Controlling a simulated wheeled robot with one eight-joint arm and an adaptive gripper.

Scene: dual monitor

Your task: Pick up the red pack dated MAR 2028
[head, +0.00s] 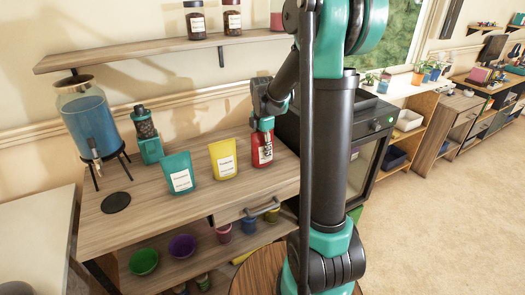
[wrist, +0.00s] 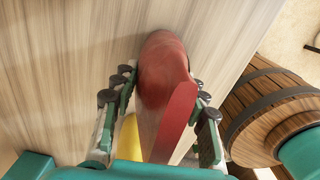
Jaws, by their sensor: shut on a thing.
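The red pack (head: 262,150) with a white label is at the right of the wooden counter in the head view. Its label print is too small to read a date. My gripper (head: 264,126) comes down on its top from above. In the wrist view, my gripper (wrist: 163,92) has its fingers on both sides of the red pack (wrist: 165,62), shut on it. The pack is upright in the head view; I cannot tell whether its base touches the counter.
A yellow pack (head: 222,160) and a teal pack (head: 179,173) stand left of the red one. A teal grinder (head: 148,140) and a blue drink dispenser (head: 90,120) are farther left. A black oven (head: 365,140) is close on the right. A shelf (head: 170,50) hangs above.

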